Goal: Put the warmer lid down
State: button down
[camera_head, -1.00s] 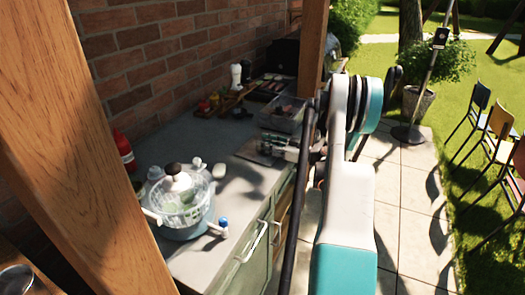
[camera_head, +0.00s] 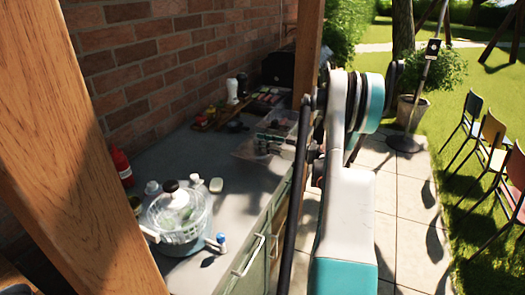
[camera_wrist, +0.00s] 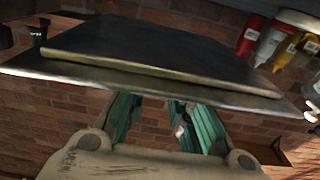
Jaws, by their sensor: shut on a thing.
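In the wrist view, a dark, flat, slab-like piece (camera_wrist: 165,58) with a wider thin rim spans the upper part of the picture. I take it for the warmer lid. My gripper (camera_wrist: 160,108) has its teal fingers reaching up to the slab's underside and is shut on it. The contact itself is hidden behind the rim. In the head view my arm runs away from me on the right and hides the gripper; I cannot make out the held lid there. The warmer's base cannot be identified.
A clear pot (camera_head: 182,226) with a black-knobbed lid stands on the grey counter (camera_head: 230,205), beside a red bottle (camera_head: 121,165). A clear box (camera_head: 262,146) sits farther along. A wooden post (camera_head: 306,50) rises near my arm. Sauce bottles (camera_wrist: 271,38) show in the wrist view.

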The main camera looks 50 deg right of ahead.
notch_tip(320, 180, up, 13)
jog(key=p, duration=0.3)
jog(key=shift+r, duration=0.15)
